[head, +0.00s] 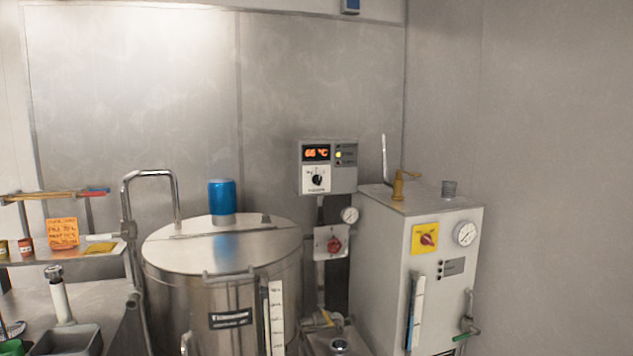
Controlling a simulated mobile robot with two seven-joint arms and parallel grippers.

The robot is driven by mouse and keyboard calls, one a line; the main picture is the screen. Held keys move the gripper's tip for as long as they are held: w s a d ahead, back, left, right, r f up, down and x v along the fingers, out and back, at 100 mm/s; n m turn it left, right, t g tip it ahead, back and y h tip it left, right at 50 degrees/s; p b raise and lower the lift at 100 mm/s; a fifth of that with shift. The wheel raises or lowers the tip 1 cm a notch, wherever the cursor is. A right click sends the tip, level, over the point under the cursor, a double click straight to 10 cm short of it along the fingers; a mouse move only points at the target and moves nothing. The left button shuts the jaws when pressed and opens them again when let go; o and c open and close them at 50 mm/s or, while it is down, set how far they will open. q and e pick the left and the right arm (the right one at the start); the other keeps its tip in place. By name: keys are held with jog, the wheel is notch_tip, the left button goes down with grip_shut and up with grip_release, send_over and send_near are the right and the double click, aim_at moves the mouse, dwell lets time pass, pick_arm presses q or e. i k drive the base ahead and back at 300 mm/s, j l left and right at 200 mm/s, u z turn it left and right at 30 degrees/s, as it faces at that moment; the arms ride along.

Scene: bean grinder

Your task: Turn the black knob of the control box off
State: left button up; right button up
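The control box (328,166) is a grey box on a post against the back wall, between the steel tank and the grey cabinet. Its orange display reads what looks like 66 °C, and a yellow light is lit beside it. The black knob (317,180) sits on a white plate in the lower left of the box's face. Its exact pointer position is too small to tell. Neither of my grippers is in the head view.
A steel tank (178,290) with a blue cylinder (222,196) on its lid stands left of the box. A grey cabinet (385,270) with a gauge and yellow-plated red switch stands to the right. A shelf (105,262) is at far left. The right side looks clear.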

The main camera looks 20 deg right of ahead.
aim_at(316, 179)
jog(key=i+l+z, duration=0.5)
jog(key=i+l, duration=0.2)
jog(key=i, duration=0.15)
